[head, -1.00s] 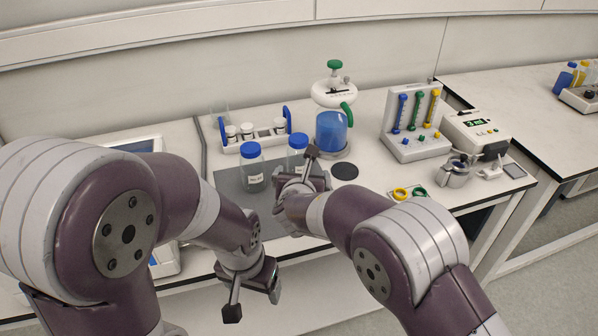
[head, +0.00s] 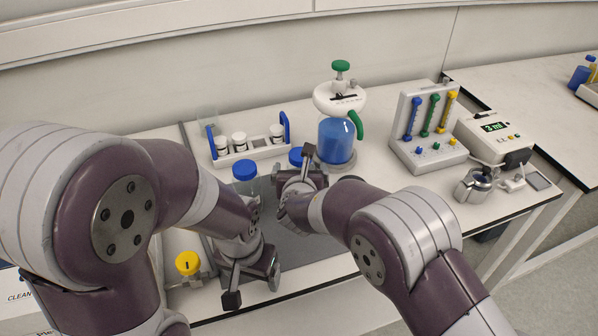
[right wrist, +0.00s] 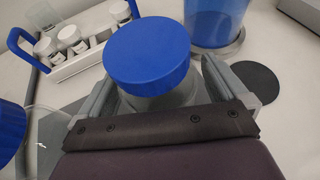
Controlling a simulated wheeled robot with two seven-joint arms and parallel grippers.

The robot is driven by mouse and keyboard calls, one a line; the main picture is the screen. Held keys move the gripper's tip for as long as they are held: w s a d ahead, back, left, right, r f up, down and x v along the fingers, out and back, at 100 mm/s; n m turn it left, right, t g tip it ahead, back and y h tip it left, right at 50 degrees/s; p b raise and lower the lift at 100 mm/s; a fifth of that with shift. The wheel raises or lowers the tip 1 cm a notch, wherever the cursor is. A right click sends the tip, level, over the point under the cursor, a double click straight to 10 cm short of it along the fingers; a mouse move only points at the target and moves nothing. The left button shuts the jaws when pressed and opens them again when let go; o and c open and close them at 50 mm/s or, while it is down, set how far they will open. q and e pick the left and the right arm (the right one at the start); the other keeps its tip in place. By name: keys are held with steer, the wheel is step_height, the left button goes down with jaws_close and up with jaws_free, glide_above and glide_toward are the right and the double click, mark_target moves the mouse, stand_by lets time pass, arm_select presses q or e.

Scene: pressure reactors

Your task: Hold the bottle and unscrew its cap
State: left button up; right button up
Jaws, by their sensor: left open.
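Two clear bottles with blue caps stand on the grey mat. The right bottle's cap (head: 296,155) shows behind my right gripper (head: 300,170), which hides most of its body. In the right wrist view this blue cap (right wrist: 148,55) sits between and above the fingers, one on each side of the bottle; I cannot tell whether they touch it. The left bottle's cap (head: 244,170) stands behind my left forearm, its body partly hidden. My left gripper (head: 252,287) is open and empty, low over the front of the bench, pointing down.
Behind stand a rack with white-capped vials (head: 240,148) and a blue-filled reactor (head: 336,140). To the right are a panel with coloured tubes (head: 430,130), a device reading 3 ml (head: 493,130) and a metal vessel (head: 474,186). A yellow cap (head: 188,263) is at the front left.

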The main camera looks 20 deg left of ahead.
arm_select(q)
steer(key=shift+s+d+r, duration=0.25)
steer(key=shift+s+r, duration=0.05)
steer(key=shift+s, duration=0.2)
arm_select(e)
steer(key=shift+s+d+r, duration=0.25)
steer(key=shift+s+r, duration=0.25)
steer(key=shift+s, duration=0.05)
steer(key=c, duration=0.4)
arm_select(q)
steer(key=shift+s, duration=0.15)
arm_select(e)
steer(key=shift+s, duration=0.15)
steer(key=c, duration=0.5)
arm_select(q)
steer(key=shift+a+f, duration=0.1)
arm_select(e)
steer(key=shift+a+f, duration=0.1)
steer(key=shift+c, duration=1.3)
arm_select(q)
steer(key=shift+w, duration=0.2)
arm_select(e)
steer(key=shift+w+f, duration=0.15)
steer(key=shift+w, duration=0.1)
